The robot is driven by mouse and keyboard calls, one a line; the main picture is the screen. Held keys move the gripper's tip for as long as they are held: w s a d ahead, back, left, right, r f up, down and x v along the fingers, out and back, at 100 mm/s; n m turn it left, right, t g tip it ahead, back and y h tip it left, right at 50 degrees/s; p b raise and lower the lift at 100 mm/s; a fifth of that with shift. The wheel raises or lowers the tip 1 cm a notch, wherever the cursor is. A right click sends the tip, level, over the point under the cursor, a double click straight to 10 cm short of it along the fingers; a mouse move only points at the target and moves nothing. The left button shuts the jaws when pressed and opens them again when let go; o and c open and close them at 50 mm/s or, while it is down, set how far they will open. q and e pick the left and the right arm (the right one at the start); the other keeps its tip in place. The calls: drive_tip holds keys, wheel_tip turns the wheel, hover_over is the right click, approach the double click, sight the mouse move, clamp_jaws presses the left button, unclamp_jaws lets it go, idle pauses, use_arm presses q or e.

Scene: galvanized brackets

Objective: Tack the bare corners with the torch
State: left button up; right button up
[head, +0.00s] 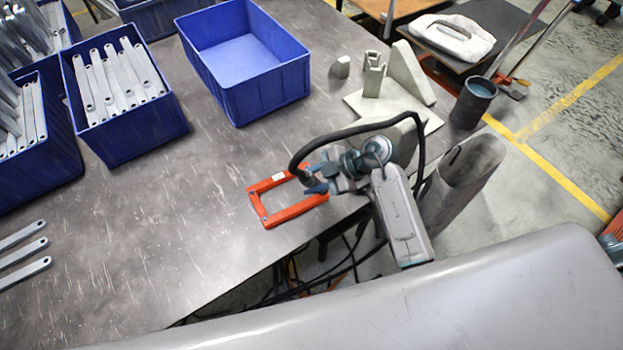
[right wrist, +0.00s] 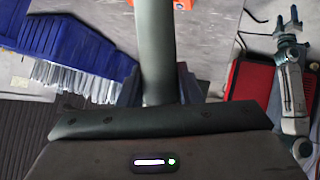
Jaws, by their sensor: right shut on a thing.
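The red-orange rectangular frame (head: 264,213) lies flat near the table's front edge in the head view. A sliver of orange (right wrist: 180,3) shows at the top of the right wrist view. My right gripper (head: 314,180) is over the frame's right side, shut on the torch, which is mostly hidden. A black hose (head: 340,132) arches back from it. In the right wrist view a dark tube (right wrist: 158,50), apparently the torch, runs up the middle. My left gripper (right wrist: 287,17) shows there at upper right, prongs apart and empty. Corner welds are too small to tell.
Blue bins of galvanized bars (head: 150,135) stand at left, an empty blue bin (head: 280,92) behind the frame. Loose bars (head: 22,252) lie at left. Grey blocks (head: 408,72) and a dark cup (head: 472,102) stand at the far right.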

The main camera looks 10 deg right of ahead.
drive_tip(key=shift+f+p, duration=0.1)
drive_tip(key=shift+p, duration=0.25)
idle(2.3)
wheel_tip(320, 180, up, 6)
drive_tip(key=p, duration=0.6)
drive_tip(key=shift+p, duration=0.3)
